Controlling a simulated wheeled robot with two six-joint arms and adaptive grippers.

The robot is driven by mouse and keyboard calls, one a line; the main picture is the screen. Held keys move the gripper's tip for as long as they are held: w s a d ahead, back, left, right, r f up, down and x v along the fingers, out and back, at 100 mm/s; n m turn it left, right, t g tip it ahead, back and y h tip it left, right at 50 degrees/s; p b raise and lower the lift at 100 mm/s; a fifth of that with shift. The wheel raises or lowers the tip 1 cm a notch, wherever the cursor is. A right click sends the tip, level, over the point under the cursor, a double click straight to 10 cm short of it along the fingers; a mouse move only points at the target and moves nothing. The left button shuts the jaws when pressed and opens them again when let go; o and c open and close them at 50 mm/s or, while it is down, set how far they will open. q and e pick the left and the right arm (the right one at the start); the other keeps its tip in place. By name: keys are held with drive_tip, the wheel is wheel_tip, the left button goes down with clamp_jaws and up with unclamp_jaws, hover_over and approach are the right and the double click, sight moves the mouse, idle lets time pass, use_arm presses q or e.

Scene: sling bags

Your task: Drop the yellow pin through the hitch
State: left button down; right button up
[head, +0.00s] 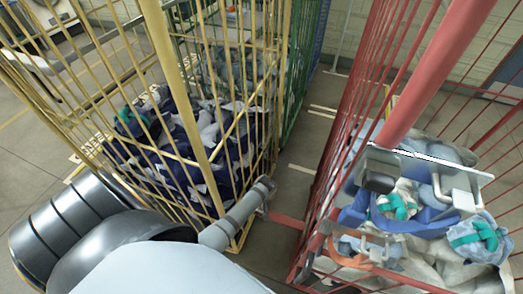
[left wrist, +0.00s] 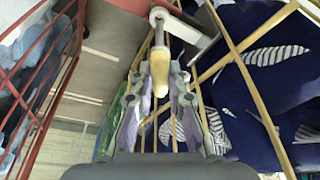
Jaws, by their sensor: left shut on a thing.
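In the left wrist view, my left gripper (left wrist: 160,82) is shut on the yellow pin (left wrist: 160,70), with one finger on each side of its yellow grip. The pin's grey shaft points up the picture. Its far end overlaps a pale grey ring of the hitch (left wrist: 158,14); I cannot tell whether it is inside the ring or only in front of it. In the head view, my left arm comes in from the lower left, and neither the gripper's fingers nor the pin can be made out. My right gripper is not in view.
A yellow cage trolley (head: 208,150) with dark blue bags stands on the left in the head view. A red cage trolley (head: 425,70) with mixed bags stands on the right. A strip of floor (head: 297,150) is clear between them.

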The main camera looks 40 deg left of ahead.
use_arm(q)
drive_tip(key=shift+p, duration=0.45)
idle(0.5)
drive_tip(key=shift+f+b, duration=0.55)
drive_tip(key=shift+f, duration=0.05)
drive_tip(key=shift+f+b, duration=2.5)
drive_tip(key=shift+f, duration=0.75)
drive_tip(key=c, duration=1.2)
unclamp_jaws()
drive_tip(key=shift+r, duration=0.1)
drive_tip(key=v, duration=1.2)
drive_tip(key=shift+a, duration=0.1)
